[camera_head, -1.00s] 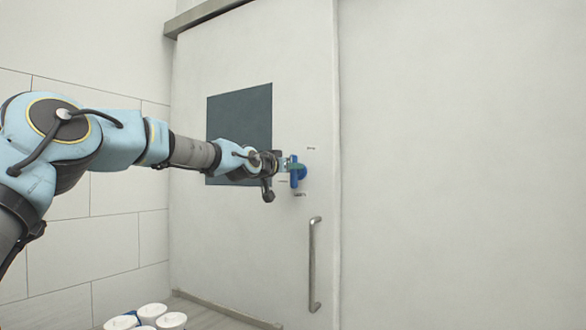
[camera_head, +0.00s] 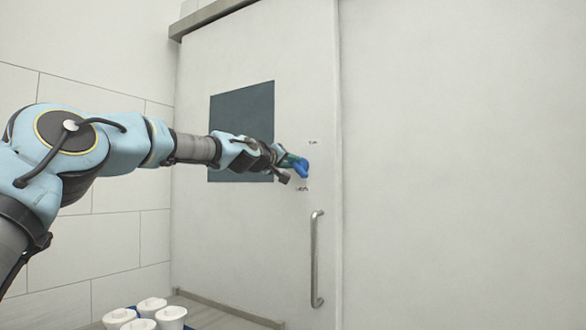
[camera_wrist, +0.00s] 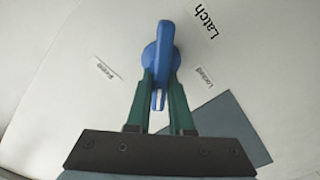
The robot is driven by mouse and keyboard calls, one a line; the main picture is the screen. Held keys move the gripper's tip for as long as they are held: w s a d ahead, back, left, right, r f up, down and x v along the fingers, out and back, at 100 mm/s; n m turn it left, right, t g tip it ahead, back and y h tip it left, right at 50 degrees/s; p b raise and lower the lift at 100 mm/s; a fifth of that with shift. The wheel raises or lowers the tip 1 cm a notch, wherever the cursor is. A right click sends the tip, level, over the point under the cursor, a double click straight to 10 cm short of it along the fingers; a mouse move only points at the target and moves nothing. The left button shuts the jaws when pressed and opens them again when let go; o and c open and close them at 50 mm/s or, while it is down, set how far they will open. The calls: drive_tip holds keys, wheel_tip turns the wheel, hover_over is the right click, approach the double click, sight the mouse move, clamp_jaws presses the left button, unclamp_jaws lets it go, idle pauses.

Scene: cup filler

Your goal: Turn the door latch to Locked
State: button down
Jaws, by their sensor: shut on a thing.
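The blue door latch (camera_head: 303,169) is on the white door (camera_head: 230,235), to the right of the dark window panel. My gripper (camera_head: 291,162) is at the latch from the left, its green fingers against the blue handle. In the wrist view, the two green fingers of my gripper (camera_wrist: 161,85) are on either side of the blue latch handle (camera_wrist: 163,45), shut on its near end. A "Latch" label (camera_wrist: 205,20), a "Locked" label (camera_wrist: 201,77) to the right and another small label (camera_wrist: 107,70) to the left show around it.
A metal door handle (camera_head: 316,258) stands upright below the latch. A dark window panel (camera_head: 240,115) is behind my arm. Several white cups (camera_head: 150,306) stand at the bottom left. The wall on the right is bare.

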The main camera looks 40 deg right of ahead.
drive_tip(key=n, duration=0.2)
drive_tip(key=n+b, duration=0.1)
drive_tip(key=n, duration=0.1)
drive_tip(key=shift+w+f+n, duration=0.2)
drive_tip(key=shift+f+n, duration=0.1)
drive_tip(key=shift+f, duration=0.05)
drive_tip(key=shift+a+f+n+b, duration=0.15)
drive_tip(key=shift+n+b, duration=0.35)
drive_tip(key=shift+n, duration=1.8)
drive_tip(key=shift+w+f, duration=0.1)
drive_tip(key=c, duration=0.8)
unclamp_jaws()
drive_tip(key=b+v, duration=0.7)
drive_tip(key=v, duration=0.3)
drive_tip(key=shift+a, duration=0.3)
